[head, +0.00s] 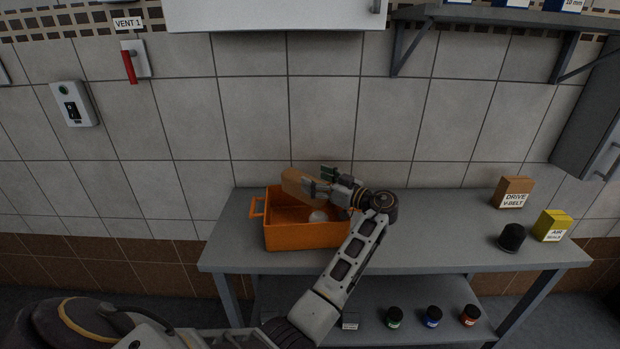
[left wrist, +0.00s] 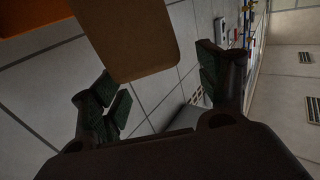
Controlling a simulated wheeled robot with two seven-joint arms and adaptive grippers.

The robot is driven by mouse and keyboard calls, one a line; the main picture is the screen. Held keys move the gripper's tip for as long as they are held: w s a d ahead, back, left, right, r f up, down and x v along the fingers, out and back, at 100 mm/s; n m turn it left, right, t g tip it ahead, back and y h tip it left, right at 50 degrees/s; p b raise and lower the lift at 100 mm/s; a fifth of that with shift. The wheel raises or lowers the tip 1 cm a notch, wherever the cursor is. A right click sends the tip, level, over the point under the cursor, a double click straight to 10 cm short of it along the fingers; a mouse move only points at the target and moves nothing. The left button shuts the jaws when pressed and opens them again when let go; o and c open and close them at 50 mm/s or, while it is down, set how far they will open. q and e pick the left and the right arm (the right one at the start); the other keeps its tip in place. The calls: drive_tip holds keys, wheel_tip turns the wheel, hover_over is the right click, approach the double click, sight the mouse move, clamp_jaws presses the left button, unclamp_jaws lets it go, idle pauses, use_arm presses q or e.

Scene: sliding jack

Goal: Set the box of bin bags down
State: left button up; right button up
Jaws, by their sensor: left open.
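A plain tan-brown box (head: 299,186), with no label in sight, shows at the back of the orange crate (head: 305,236), its top above the rim. It is likely the box of bin bags. I cannot tell whether it rests on the crate. My left gripper (head: 319,181) is open at the box's right end. In the left wrist view the box (left wrist: 125,38) reaches toward the space between the spread fingers (left wrist: 152,78), with gaps visible on both sides. The right gripper is not in view.
A pale round item (head: 318,216) lies in the crate. On the grey table (head: 430,238) stand a drive V-belt box (head: 513,192), a black jar (head: 512,238) and a yellow box (head: 551,226). Several jars sit on the lower shelf (head: 410,300). The table's middle is clear.

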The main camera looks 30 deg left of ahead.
use_arm(q)
drive_tip(key=s+d+b, duration=0.1)
drive_tip(key=d, duration=0.7)
drive_tip(key=shift+d, duration=0.4)
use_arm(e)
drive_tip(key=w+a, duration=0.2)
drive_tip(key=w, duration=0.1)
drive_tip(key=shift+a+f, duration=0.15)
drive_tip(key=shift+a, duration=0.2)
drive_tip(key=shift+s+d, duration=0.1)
